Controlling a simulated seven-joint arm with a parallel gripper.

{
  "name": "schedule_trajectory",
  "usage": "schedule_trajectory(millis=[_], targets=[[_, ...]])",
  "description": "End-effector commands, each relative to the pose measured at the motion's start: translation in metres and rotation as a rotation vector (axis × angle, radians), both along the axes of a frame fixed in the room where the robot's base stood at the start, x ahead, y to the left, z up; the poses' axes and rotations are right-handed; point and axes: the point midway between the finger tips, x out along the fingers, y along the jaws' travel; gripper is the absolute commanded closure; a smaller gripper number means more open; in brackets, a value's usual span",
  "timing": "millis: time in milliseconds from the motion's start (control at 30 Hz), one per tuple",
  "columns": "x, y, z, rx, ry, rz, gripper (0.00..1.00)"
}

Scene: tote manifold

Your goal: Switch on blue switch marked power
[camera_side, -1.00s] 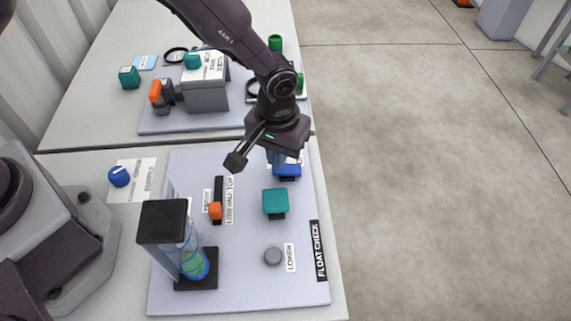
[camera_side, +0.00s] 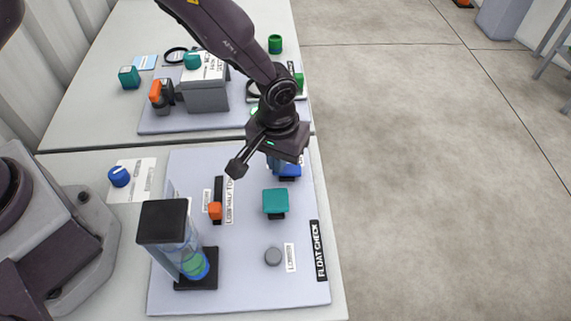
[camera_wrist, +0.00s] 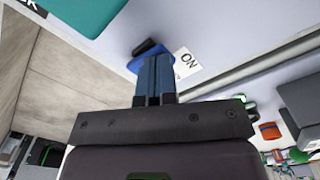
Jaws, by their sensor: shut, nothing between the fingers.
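The blue switch (camera_side: 290,170) sits at the far right of the grey panel marked FLOAT CHECK. In the wrist view the blue switch (camera_wrist: 143,50) shows just beyond my fingertips, with a white ON label (camera_wrist: 187,62) beside it. My gripper (camera_side: 277,163) is shut and empty, pointing down over the switch. In the wrist view its blue fingers (camera_wrist: 155,62) are together and cover part of the switch. I cannot tell whether they touch it. No power marking is readable.
A teal block (camera_side: 275,202) stands close in front of the switch. An orange slider (camera_side: 215,210), a black-capped clear cylinder (camera_side: 163,222) and a grey button (camera_side: 273,257) share the panel. A grey box (camera_side: 206,95) stands behind.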

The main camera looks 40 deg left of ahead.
Motion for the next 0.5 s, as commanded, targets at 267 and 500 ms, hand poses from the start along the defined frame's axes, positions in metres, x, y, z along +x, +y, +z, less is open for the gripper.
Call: schedule_trajectory(millis=[267,500], targets=[[0.0001,-0.0001,-0.0042,-0.001,-0.001,0.000,1.00],[0.0002,-0.0001,-0.0070,-0.001,-0.001,0.000,1.00]])
